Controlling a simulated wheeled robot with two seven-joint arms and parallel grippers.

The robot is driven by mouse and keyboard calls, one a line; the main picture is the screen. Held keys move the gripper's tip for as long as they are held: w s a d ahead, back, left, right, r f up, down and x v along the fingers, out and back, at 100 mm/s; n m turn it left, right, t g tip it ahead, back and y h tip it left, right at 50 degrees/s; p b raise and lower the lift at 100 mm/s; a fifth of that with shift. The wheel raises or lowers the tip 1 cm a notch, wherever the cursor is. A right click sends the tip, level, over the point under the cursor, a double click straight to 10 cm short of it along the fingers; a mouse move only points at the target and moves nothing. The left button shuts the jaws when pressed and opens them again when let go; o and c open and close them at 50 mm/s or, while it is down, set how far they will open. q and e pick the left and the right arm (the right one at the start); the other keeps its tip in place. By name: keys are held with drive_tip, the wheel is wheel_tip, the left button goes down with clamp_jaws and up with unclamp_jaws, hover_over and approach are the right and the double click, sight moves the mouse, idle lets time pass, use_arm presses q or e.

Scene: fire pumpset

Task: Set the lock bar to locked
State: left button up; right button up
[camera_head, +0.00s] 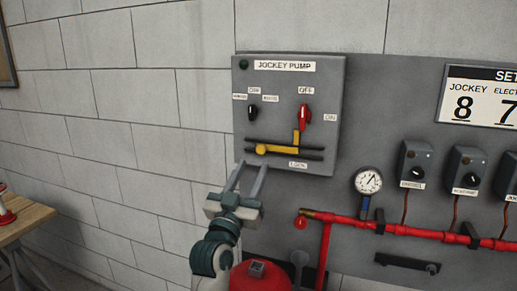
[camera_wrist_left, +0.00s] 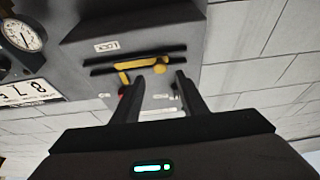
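The yellow lock bar (camera_head: 277,149) sits between two dark rails on the grey jockey pump panel (camera_head: 270,95), above the LOCK label (camera_head: 298,164). A yellow upright part rises from it towards the red handle (camera_head: 304,118), which stands upright below OFF. In the left wrist view, upside down, the lock bar (camera_wrist_left: 138,60) lies beyond the fingertips. My left gripper (camera_head: 251,166) is open and empty, just below the bar's left part; its fingers (camera_wrist_left: 157,80) point towards the panel. I see no contact with the bar. My right gripper is out of view.
A small black selector knob (camera_head: 252,112) is on the panel's left. Red piping (camera_head: 390,228) with a pressure gauge (camera_head: 368,181) runs at lower right, and a red tank (camera_head: 262,277) stands below my gripper. The wall left of the panel is clear.

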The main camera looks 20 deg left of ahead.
sight(260, 151)
use_arm(q)
drive_tip(key=p+x, duration=0.1)
drive_tip(key=x, duration=0.4)
drive_tip(key=shift+w+r+p, duration=0.15)
drive_tip(key=shift+p, duration=0.2)
drive_tip(key=shift+w+r, duration=0.15)
drive_tip(key=shift+w, duration=0.4)
clamp_jaws()
